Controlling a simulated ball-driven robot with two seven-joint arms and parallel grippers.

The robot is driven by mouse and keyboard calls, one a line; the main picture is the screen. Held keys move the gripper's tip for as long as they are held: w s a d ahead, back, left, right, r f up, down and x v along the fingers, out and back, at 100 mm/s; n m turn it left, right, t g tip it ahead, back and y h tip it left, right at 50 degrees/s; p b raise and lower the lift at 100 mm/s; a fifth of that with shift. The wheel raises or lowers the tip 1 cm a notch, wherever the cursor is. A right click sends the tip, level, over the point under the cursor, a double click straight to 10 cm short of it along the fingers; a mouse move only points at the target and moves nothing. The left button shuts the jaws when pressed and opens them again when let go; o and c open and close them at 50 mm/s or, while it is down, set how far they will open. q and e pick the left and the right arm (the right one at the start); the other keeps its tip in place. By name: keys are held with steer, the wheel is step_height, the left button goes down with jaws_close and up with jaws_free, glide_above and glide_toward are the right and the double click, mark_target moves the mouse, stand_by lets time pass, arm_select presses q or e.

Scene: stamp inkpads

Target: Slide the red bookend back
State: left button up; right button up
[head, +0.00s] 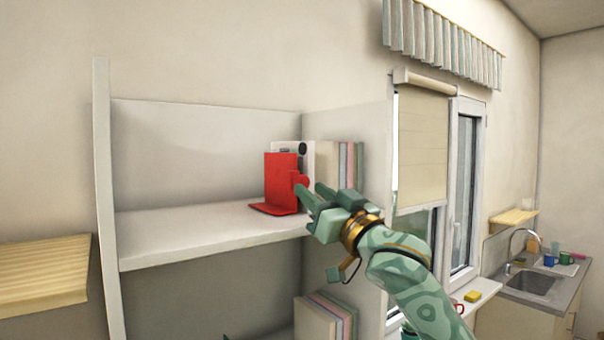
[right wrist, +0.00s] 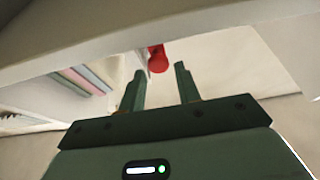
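The red bookend (head: 279,181) stands upright on the upper shelf board (head: 190,234), its flat foot on the board near the front edge. A red knob (head: 302,183) sticks out on its right side. My right gripper (head: 308,192) is at the bookend's right, with its fingertips close to the knob. In the right wrist view the two fingers (right wrist: 160,82) are apart with nothing between them. The red knob (right wrist: 157,59) shows just beyond the fingertips there. I cannot tell whether a finger touches it. My left gripper is not in view.
A white item with a black dot (head: 303,149) stands behind the bookend, and several books (head: 342,164) stand right of it. More books (head: 322,318) are on the lower shelf. The upper shelf left of the bookend is clear.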

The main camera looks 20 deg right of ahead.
mark_target(304, 184)
steer(key=p+x, duration=0.1)
steer(key=x, duration=0.3)
steer(key=shift+w+r, duration=0.1)
steer(key=shift+w, duration=0.25)
jaws_close()
steer(key=a, duration=0.2)
steer(key=s+a+p, duration=0.1)
steer(key=a, duration=0.1)
steer(key=s+a+p, duration=0.1)
steer(key=a, duration=0.1)
steer(key=shift+s+a, duration=0.2)
jaws_free()
steer(key=shift+d, duration=0.1)
